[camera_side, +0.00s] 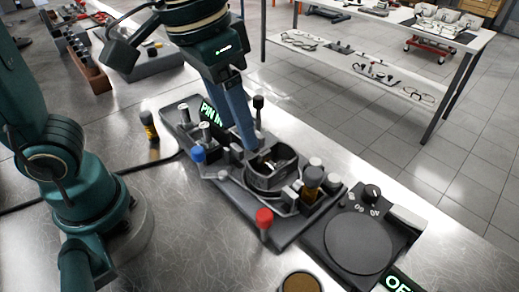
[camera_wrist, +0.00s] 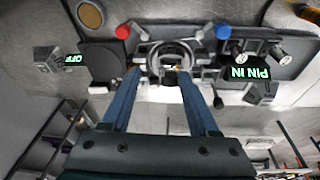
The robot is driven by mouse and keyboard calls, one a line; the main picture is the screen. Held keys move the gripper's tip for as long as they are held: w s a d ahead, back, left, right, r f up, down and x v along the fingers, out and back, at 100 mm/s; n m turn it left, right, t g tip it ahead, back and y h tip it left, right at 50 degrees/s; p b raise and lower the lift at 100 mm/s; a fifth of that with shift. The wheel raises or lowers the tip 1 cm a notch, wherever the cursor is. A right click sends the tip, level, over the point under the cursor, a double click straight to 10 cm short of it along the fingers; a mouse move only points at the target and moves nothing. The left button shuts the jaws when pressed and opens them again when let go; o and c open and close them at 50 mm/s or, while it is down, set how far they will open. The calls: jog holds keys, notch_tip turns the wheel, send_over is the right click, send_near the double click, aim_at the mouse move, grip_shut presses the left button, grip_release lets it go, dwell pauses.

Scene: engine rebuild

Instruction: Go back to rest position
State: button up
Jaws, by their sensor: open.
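My gripper (camera_side: 251,142) points down over a dark fixture (camera_side: 285,232), with its blue fingertips beside the far-left rim of a round metal holder (camera_side: 272,175). In the wrist view my gripper (camera_wrist: 160,76) has its two blue fingers spread apart with the holder (camera_wrist: 172,60) beyond and between their tips. No part is held between them. I cannot tell whether a fingertip touches the fixture. Something small and shiny lies inside the holder.
The fixture carries a red knob (camera_side: 264,218), a blue knob (camera_side: 198,154) and a lit PIN IN display (camera_side: 212,115). A round hot plate (camera_side: 358,243) stands to the right. A black-capped bottle (camera_side: 149,126) stands left. Bare steel bench (camera_side: 170,235) lies in front.

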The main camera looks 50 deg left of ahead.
jog(key=s+a+f+n+t, duration=0.1)
jog(key=s+a+f+t, duration=0.1)
jog(key=a, duration=0.5)
jog(key=s+t, duration=0.1)
jog(key=s, duration=0.1)
jog(key=shift+s+a+f+y, duration=0.3)
jog(key=shift+a+f+y, duration=0.1)
dwell(0.8)
